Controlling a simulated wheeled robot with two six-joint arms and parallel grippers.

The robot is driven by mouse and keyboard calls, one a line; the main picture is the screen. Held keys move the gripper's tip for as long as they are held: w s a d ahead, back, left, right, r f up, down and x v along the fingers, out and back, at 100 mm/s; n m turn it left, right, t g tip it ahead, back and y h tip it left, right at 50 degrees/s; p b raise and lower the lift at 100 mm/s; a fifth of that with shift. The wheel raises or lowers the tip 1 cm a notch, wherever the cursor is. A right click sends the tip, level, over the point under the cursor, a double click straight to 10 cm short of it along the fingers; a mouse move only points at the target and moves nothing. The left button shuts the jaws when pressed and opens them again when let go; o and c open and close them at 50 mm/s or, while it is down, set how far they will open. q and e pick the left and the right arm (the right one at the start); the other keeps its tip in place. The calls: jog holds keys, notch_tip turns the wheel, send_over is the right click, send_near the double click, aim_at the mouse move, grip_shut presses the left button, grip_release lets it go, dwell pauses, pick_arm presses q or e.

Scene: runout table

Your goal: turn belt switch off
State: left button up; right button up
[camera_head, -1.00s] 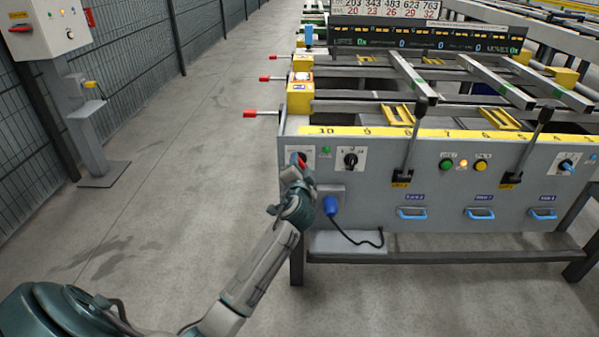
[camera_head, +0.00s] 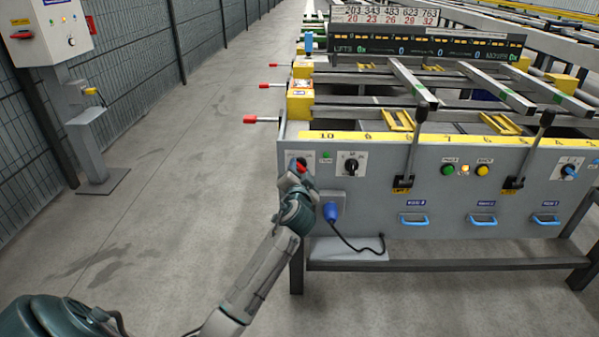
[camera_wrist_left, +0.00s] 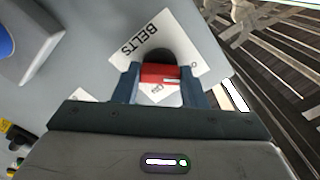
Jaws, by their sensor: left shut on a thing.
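The belt switch (camera_head: 301,166) has a red handle and sits on a white plate at the left end of the grey control panel (camera_head: 380,207). My left gripper (camera_head: 297,174) reaches it from below left and covers part of it. In the left wrist view, the white plate reads "BELTS" (camera_wrist_left: 146,38). There the red handle (camera_wrist_left: 160,74) lies between my two fingers, which are shut on it. The handle lies at a slant to the lettering. A dark round base shows behind the handle. My right gripper is not in view.
A black rotary knob (camera_head: 351,164) is just right of the switch. A blue plug (camera_head: 331,211) with a black cable is below it. Black levers (camera_head: 412,150) stand farther right. A red-tipped rod (camera_head: 250,119) sticks out above left.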

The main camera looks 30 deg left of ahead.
pick_arm(q)
jog(key=o, duration=1)
jog(key=shift+s+d, duration=0.2)
jog(key=shift+s, duration=0.05)
jog(key=v, duration=1)
jog(key=shift+s+p, duration=0.15)
jog(key=shift+p, duration=0.25)
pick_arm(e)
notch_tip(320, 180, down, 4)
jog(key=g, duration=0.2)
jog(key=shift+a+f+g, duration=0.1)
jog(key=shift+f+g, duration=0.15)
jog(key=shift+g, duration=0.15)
pick_arm(q)
jog(key=shift+f, duration=0.15)
